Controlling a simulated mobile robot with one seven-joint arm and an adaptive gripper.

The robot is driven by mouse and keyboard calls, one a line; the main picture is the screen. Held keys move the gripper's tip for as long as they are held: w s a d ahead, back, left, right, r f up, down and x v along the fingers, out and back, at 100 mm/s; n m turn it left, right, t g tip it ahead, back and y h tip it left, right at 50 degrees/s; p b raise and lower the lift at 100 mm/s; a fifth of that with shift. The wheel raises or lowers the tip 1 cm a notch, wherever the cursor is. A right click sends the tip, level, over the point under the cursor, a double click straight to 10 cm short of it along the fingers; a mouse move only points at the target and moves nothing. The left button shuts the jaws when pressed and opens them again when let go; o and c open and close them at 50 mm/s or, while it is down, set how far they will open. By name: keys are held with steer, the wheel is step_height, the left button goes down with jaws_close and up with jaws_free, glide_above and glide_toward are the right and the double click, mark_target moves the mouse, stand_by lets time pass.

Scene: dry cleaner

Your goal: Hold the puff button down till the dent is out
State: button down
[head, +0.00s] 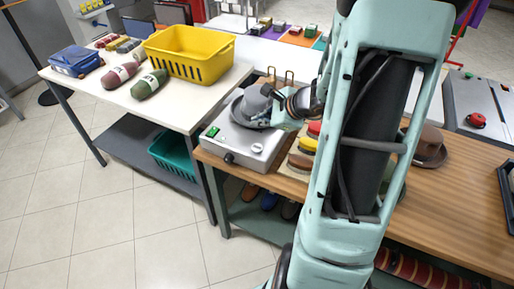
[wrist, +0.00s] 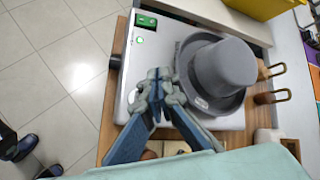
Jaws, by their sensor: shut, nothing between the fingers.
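A grey hat (head: 246,107) sits brim-down on a pale steamer box (head: 222,143) at the left end of the wooden counter. The hat (wrist: 226,66) also shows right of my gripper in the wrist view; I cannot make out a dent. A green light (wrist: 140,40) glows on the box top. A pale round control (head: 257,148), perhaps the puff button, is near the box's front right corner. My gripper (wrist: 158,74) is shut and empty, over the box top beside the hat brim. I cannot tell whether its tips touch anything.
A brown hat (head: 428,147) sits farther right. Two hooked brass pieces (wrist: 272,97) stand behind the grey hat. A white table with a yellow basket (head: 191,55) is at the left.

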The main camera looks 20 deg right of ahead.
steer(key=b, duration=0.5)
glide_above(258, 149)
step_height(258, 149, down, 7)
steer(key=shift+d, duration=0.1)
steer(key=shift+f+b, duration=0.7)
steer(key=shift+b, duration=0.1)
steer(key=shift+f, duration=0.1)
stand_by(0.4)
steer(key=shift+f+b, duration=0.3)
steer(key=shift+b, duration=0.3)
steer(key=shift+f+b, duration=0.45)
steer(key=shift+b, duration=0.15)
stand_by(1.3)
steer(key=shift+r, duration=0.1)
stand_by(1.4)
steer(key=shift+r+p, duration=0.6)
steer(key=shift+r, duration=0.2)
steer(key=shift+r+p, duration=1.85)
steer(key=shift+r, duration=0.65)
